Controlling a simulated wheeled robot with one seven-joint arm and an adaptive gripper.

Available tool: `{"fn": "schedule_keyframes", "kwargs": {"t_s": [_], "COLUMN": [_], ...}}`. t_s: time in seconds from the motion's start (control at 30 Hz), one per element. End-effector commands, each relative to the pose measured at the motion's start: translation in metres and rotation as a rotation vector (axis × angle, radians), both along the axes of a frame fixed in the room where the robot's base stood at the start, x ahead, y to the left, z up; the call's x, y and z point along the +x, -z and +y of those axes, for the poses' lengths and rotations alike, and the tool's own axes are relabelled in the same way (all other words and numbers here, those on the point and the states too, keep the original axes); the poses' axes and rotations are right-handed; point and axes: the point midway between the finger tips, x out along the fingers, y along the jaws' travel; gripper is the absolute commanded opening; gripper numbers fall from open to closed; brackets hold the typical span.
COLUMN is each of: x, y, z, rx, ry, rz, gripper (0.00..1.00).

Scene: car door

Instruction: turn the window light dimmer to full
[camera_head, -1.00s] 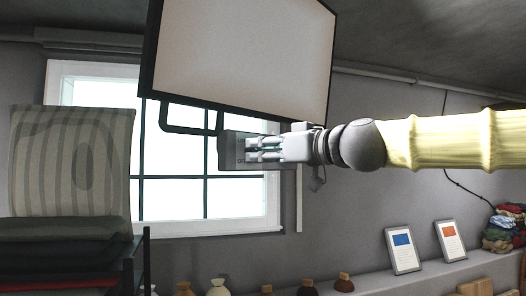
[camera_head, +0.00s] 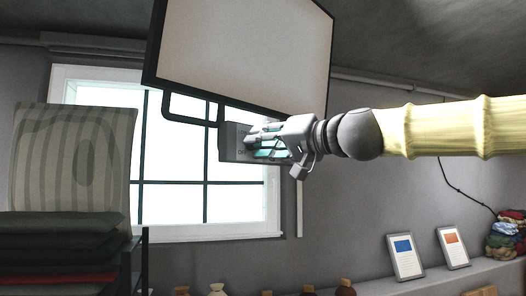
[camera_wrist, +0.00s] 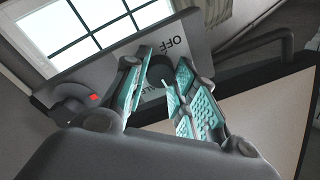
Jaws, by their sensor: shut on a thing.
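The dimmer is a grey box (camera_head: 236,142) mounted below the large framed panel, in front of the window. In the wrist view its face (camera_wrist: 113,62) carries the word OFF and a second label partly hidden by my fingers. A dark round knob (camera_wrist: 157,72) shows between my fingertips. My gripper (camera_head: 262,143) is at the box and shut on the knob, with teal pads on either side of it. It also shows in the wrist view (camera_wrist: 162,68). The knob's pointer is hidden, so its exact setting cannot be told.
The framed panel (camera_head: 245,50) hangs just above my gripper, with a dark bar handle (camera_head: 175,108) beside the box. A dark round part with a red mark (camera_wrist: 94,97) is on the box's left. The window (camera_head: 180,160) is behind. Folded cloths (camera_head: 65,240) stand left.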

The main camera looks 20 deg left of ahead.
Motion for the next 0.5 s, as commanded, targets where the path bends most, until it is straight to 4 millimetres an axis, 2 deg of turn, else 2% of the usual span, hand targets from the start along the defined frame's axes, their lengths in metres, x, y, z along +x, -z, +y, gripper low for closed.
{"fn": "schedule_keyframes", "kwargs": {"t_s": [0.5], "x": [0.0005], "y": [-0.0016], "z": [-0.0013], "rx": [0.224], "ry": [0.003], "rz": [0.436], "gripper": [0.03]}}
